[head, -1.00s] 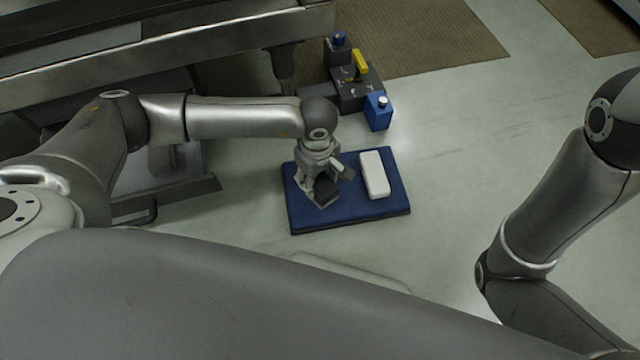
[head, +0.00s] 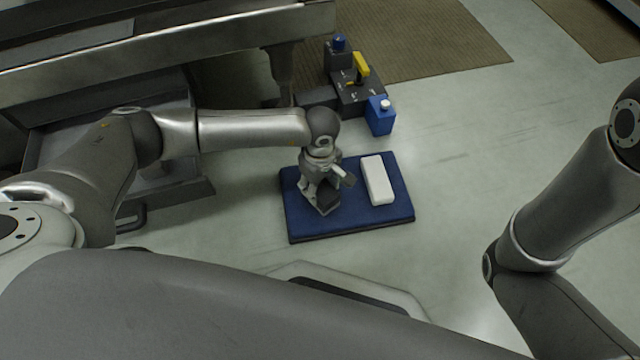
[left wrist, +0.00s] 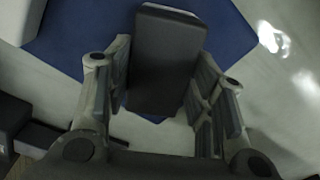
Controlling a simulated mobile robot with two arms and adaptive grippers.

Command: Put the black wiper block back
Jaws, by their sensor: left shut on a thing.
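My left gripper (head: 325,195) is over the left half of the blue mat (head: 350,222), pointing down. It is shut on the black wiper block (left wrist: 168,62), which sits between the two fingers in the left wrist view. In the head view the block is a small dark shape, mostly hidden by the gripper. I cannot tell whether it touches the mat. A white block (head: 378,178) lies on the right half of the mat, apart from the gripper. My right gripper is not in view.
Behind the mat stands a dark turret unit (head: 352,97) with a yellow lever (head: 361,65), a blue knob (head: 340,43) and a blue box (head: 380,118) at its right. A metal bench (head: 150,50) runs along the back left. The floor right of the mat is clear.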

